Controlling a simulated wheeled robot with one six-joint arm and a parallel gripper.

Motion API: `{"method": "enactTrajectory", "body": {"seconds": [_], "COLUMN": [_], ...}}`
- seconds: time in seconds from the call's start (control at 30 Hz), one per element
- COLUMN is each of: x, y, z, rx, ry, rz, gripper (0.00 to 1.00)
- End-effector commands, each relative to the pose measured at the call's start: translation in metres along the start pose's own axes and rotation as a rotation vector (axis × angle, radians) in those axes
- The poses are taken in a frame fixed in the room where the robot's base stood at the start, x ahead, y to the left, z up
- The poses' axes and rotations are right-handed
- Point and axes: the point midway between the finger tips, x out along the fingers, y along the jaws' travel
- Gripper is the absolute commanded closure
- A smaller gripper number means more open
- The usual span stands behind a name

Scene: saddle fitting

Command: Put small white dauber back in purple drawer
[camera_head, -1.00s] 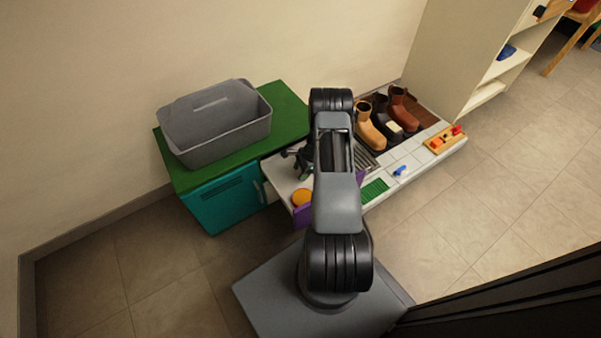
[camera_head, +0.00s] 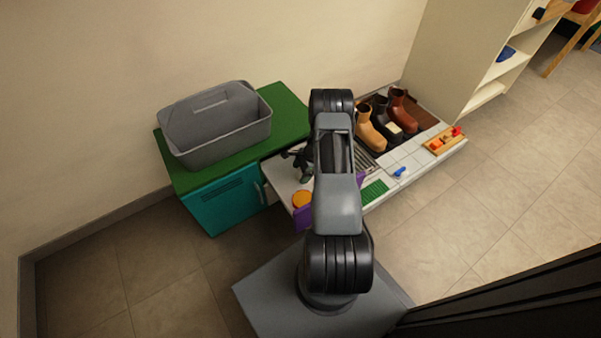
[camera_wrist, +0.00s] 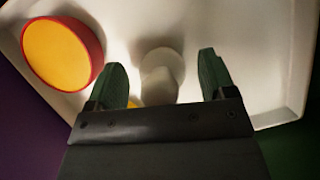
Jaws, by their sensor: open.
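The small white dauber (camera_wrist: 161,72) lies between the fingers of my gripper (camera_wrist: 163,72) in the wrist view, with a gap on each side. A round orange-yellow tin with a red rim (camera_wrist: 62,52) lies left of the fingers. In the head view my arm hides part of the drawer, and the dauber cannot be made out.
A grey caddy (camera_head: 215,140) stands on the green-topped teal cabinet (camera_head: 222,205) at left. Boots (camera_head: 371,128), a green brush pad (camera_head: 375,190), a blue item (camera_head: 399,172) and a wooden tray (camera_head: 443,141) lie on the bench at right. The floor in front is clear.

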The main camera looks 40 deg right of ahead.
Motion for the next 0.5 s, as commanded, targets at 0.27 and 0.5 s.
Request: {"method": "enactTrajectory", "body": {"seconds": [0.27, 0.5], "x": [-0.058, -0.097], "y": [-0.001, -0.001], "z": [0.001, 0.001], "rx": [0.002, 0.0], "ry": [0.001, 0.001], "rz": [-0.004, -0.003], "gripper": [0.23, 0.23]}}
